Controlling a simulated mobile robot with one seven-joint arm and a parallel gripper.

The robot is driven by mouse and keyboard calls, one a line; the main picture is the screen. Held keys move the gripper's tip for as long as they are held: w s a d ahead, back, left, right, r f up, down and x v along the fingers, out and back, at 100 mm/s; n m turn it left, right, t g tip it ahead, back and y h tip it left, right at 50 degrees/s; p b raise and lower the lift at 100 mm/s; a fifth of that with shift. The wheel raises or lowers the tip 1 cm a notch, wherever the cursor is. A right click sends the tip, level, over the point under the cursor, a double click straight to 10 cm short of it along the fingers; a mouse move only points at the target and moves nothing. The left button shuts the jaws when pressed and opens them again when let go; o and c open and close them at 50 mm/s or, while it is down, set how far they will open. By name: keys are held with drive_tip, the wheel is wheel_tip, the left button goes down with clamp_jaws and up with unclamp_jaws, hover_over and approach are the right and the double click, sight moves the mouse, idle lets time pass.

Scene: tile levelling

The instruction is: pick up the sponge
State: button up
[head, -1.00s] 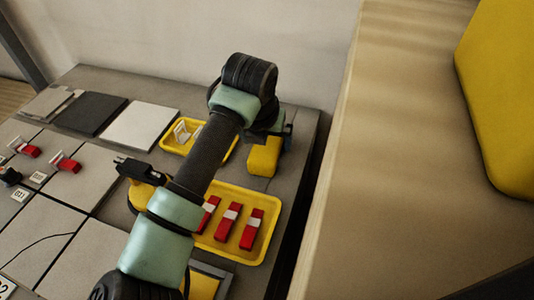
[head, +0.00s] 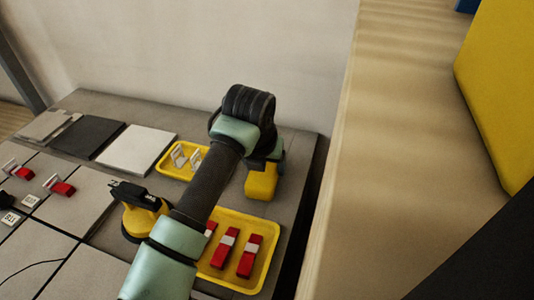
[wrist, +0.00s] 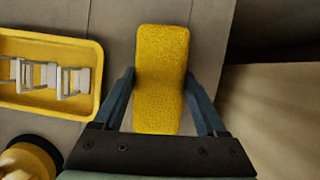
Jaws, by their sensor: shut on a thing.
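The sponge (wrist: 161,70) is a yellow rounded block. In the wrist view it lies lengthwise between the two fingers of my gripper (wrist: 161,90), which is shut on its sides. In the head view the sponge (head: 261,183) shows below the end of my arm, near the right edge of the grey worktop. My gripper's fingers are mostly hidden there behind the arm. I cannot tell whether the sponge touches the worktop.
A small yellow tray (wrist: 95,103) with white clips is left of the sponge. A larger yellow tray (head: 268,268) holds red and white pieces. A yellow and black tool (head: 143,215) stands left of my arm. Tiles (head: 136,150) lie at the back. A wooden surface (head: 385,170) is at right.

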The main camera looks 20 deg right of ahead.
drive_tip(key=shift+f, duration=0.1)
wheel_tip(320, 180, up, 10)
drive_tip(key=p, duration=0.6)
drive_tip(key=shift+f, duration=0.1)
drive_tip(key=o, duration=0.7)
drive_tip(key=c, duration=0.6)
drive_tip(key=shift+o, duration=0.2)
